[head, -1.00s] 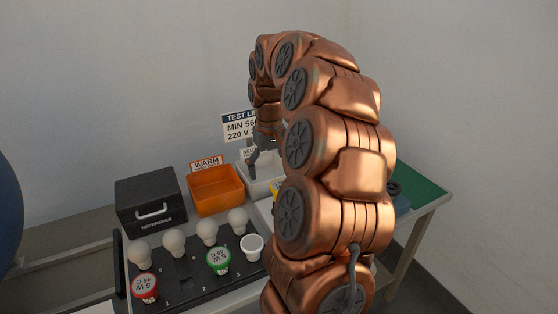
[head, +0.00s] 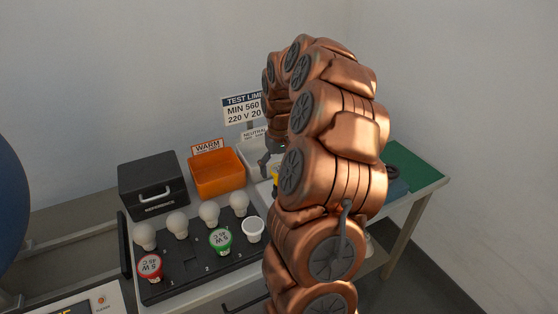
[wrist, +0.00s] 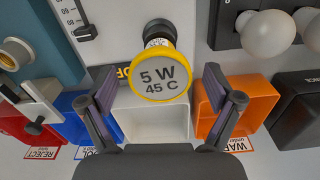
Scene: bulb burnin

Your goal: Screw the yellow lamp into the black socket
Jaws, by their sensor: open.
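The yellow lamp (wrist: 160,76) shows in the wrist view as a grey disc with a yellow rim, printed "5 W 45 C". A black round part (wrist: 158,30) shows at its far end; I cannot tell whether this is the black socket or how the lamp meets it. My gripper (wrist: 170,97) is open, its two fingers apart on either side below the lamp's face, with nothing held. In the head view my gripper (head: 266,165) is partly hidden behind my arm, with a bit of yellow (head: 275,174) beside it.
A white bin (wrist: 150,122) lies beneath, between an orange bin (wrist: 212,125) and blue bin (wrist: 75,104). A red bin (wrist: 25,125) and a teal box (wrist: 30,45) are at left. A black tray (head: 190,275) holds white bulbs and red- and green-faced lamps. A black box (head: 152,187) stands behind.

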